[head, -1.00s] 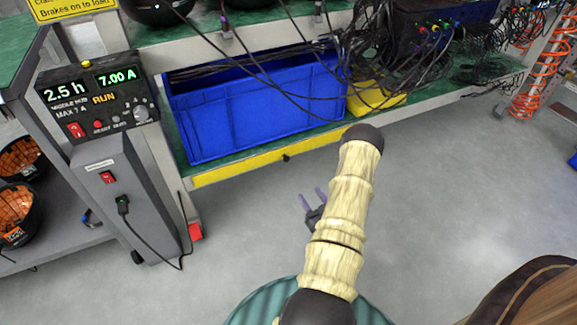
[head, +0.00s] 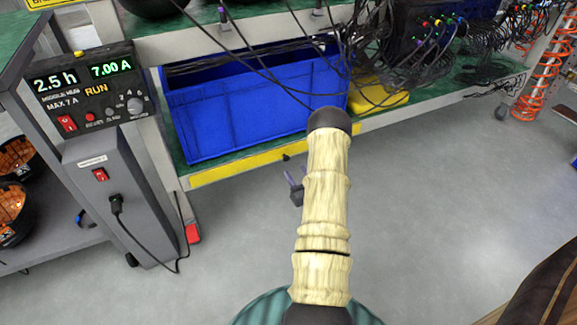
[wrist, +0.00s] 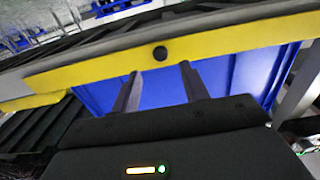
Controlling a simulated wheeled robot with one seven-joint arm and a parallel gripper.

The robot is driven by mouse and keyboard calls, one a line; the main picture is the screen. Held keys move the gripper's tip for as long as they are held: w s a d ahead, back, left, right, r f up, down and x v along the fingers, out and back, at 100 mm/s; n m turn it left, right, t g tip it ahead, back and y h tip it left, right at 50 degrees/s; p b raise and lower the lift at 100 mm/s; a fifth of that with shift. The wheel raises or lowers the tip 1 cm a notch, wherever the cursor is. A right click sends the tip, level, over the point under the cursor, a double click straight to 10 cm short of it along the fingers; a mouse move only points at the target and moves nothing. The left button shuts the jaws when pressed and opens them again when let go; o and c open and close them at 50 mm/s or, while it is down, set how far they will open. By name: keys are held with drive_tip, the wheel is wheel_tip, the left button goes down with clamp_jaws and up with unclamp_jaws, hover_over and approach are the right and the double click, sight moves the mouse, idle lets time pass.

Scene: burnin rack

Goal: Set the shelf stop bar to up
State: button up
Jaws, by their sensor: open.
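The shelf stop bar (head: 235,169) is a long yellow bar along the front edge of the lower green shelf, below the front of the blue bin. It has a small dark knob (head: 287,157), which also shows in the wrist view (wrist: 160,53) near the middle of the bar (wrist: 225,42). My gripper (head: 296,176) is in front of and below the bar, partly hidden by my arm. In the wrist view my gripper (wrist: 158,80) is open and empty, its two fingers pointing at the bar on either side of the knob. Contact with the bar cannot be told.
A blue bin (head: 240,110) stands on the lower shelf, with a yellow object (head: 380,95) and many hanging black cables to its right. A grey control post (head: 115,190) with a display and a plugged cable stands at left. The floor (head: 440,200) at right is clear.

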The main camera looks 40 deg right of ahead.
sight(287, 160)
drive_tip(key=b+x, duration=0.2)
drive_tip(key=x, duration=0.5)
drive_tip(key=shift+a+b, duration=0.1)
drive_tip(key=shift+b, duration=0.2)
drive_tip(key=shift+s, duration=0.1)
drive_tip(key=c, duration=1)
